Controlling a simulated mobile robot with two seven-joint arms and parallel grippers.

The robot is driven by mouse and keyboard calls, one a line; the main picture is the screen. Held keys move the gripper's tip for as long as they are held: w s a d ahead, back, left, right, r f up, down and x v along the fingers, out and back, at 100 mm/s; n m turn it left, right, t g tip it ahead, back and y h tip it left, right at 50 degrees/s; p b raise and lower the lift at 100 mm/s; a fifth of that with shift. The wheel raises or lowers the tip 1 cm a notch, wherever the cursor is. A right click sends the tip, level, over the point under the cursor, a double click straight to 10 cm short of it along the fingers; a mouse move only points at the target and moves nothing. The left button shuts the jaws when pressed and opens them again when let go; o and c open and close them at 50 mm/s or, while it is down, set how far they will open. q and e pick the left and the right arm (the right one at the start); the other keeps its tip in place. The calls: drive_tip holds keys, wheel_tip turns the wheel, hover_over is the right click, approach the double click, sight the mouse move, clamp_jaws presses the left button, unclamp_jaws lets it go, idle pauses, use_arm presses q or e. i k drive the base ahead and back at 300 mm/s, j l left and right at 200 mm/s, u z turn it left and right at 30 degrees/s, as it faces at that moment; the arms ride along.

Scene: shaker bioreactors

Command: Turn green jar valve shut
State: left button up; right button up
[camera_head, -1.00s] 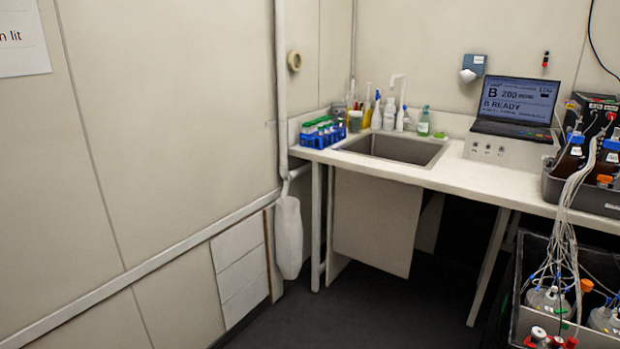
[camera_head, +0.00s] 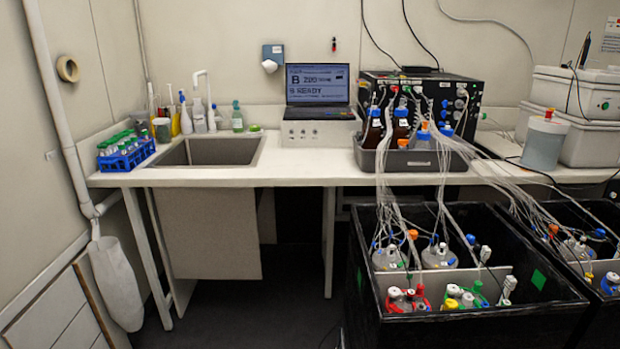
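Neither of my grippers is in view.
A second black box (camera_head: 594,300) stands at the right edge. The bench holds a sink (camera_head: 208,152), a blue tube rack (camera_head: 126,158), a laptop (camera_head: 318,85), a black control unit (camera_head: 425,95) and a grey tray (camera_head: 415,161) of bottles. Tubing hangs down into the boxes. Dark floor on the left is clear.

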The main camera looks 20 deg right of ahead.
sight(477, 304)
drive_tip(key=i+j+z, duration=0.1)
drive_tip(key=z, duration=0.3)
drive_tip(key=i+j+z, duration=0.15)
drive_tip(key=z, duration=0.25)
drive_tip(key=i+j+z, duration=0.1)
drive_tip(key=z, duration=0.3)
drive_tip(key=j+z, duration=0.4)
drive_tip(key=i+j+z, duration=0.1)
drive_tip(key=z, duration=0.3)
drive_tip(key=i+j+z, duration=0.1)
drive_tip(key=j+z, duration=0.25)
drive_tip(key=j, duration=0.15)
drive_tip(key=j+z, duration=0.35)
drive_tip(key=j, duration=0.15)
drive_tip(key=l+z, duration=0.4)
drive_tip(key=l, duration=0.25)
drive_tip(key=l+z, duration=0.4)
drive_tip(key=l, duration=0.3)
